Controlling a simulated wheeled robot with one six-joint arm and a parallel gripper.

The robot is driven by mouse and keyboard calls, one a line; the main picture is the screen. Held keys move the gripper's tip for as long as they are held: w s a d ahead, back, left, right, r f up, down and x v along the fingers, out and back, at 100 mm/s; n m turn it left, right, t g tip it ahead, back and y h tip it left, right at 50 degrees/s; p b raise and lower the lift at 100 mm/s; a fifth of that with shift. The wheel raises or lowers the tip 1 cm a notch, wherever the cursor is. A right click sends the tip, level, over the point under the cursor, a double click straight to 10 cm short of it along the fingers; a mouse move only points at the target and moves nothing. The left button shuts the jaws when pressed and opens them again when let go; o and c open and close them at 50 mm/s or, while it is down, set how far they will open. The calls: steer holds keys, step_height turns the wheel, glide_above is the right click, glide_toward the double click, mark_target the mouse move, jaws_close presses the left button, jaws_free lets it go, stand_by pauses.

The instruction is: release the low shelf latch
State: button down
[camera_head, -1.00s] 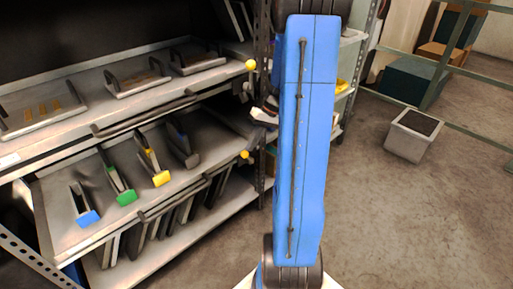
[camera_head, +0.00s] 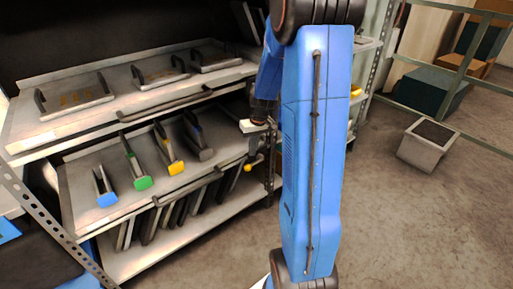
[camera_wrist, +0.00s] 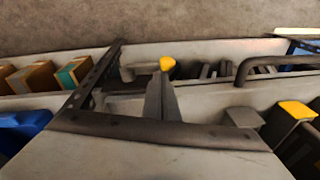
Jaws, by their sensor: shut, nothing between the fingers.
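The low shelf latch shows as a yellow knob (camera_head: 248,168) at the right front corner of the lower shelf (camera_head: 78,178). The knob also shows in the wrist view (camera_wrist: 167,64), near the middle top. My gripper (camera_head: 252,153) hangs just above the knob in the head view, its pale body above the fingers. In the wrist view my shut, dark fingers (camera_wrist: 161,80) point at the knob, their tips close to it. I cannot tell whether they touch it. The fingers hold nothing. The latch's arm is mostly hidden.
A dark perforated upright (camera_wrist: 92,80) stands left of the fingers. A handle bar (camera_wrist: 245,68) lies right. Open floor (camera_head: 400,220) is at right.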

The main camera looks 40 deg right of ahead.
mark_target(247, 166)
steer(key=shift+a+f, duration=1.25)
steer(key=shift+a, duration=0.2)
steer(key=shift+a+f, duration=0.45)
steer(key=shift+f, duration=0.3)
steer(key=shift+a+f, duration=0.4)
steer(key=shift+f, duration=0.3)
steer(key=shift+f, duration=0.1)
steer(key=s+a+r, duration=0.2)
steer(key=a+r, duration=0.4)
steer(key=r, duration=0.6)
steer(key=shift+r, duration=0.25)
